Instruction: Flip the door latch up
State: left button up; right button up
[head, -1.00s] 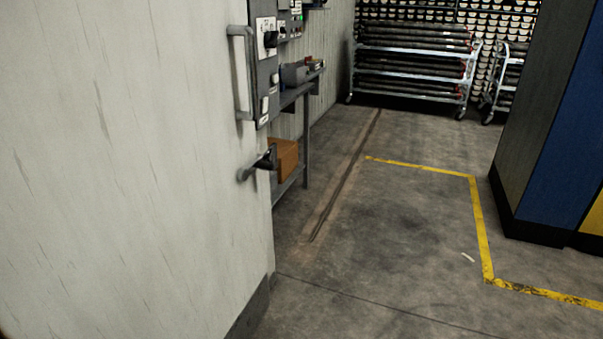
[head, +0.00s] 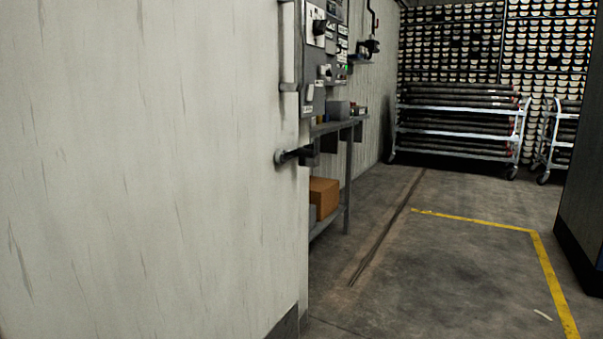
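The pale, scratched door (head: 150,170) fills the left half of the head view. The dark door latch (head: 297,156) sticks out near the door's right edge, roughly level, pointing right. A grey vertical pull handle (head: 288,50) is above it on the same edge. Neither of my grippers shows in the head view, so nothing is seen touching the latch.
Beyond the door are a control panel (head: 325,40), a grey bench (head: 347,185) and a cardboard box (head: 323,197). Wheeled racks (head: 460,130) stand at the back. A dark cabinet (head: 580,190) is at right. The floor (head: 430,270) between is clear.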

aim_at(281, 156)
jog(key=u, duration=0.6)
jog(key=k, duration=0.65)
jog(key=u, duration=0.05)
jog(key=i, duration=0.45)
jog(key=z, duration=1.15)
jog(key=i, duration=0.85)
jog(key=u, duration=0.4)
jog(key=i, duration=0.85)
jog(key=u, duration=0.85)
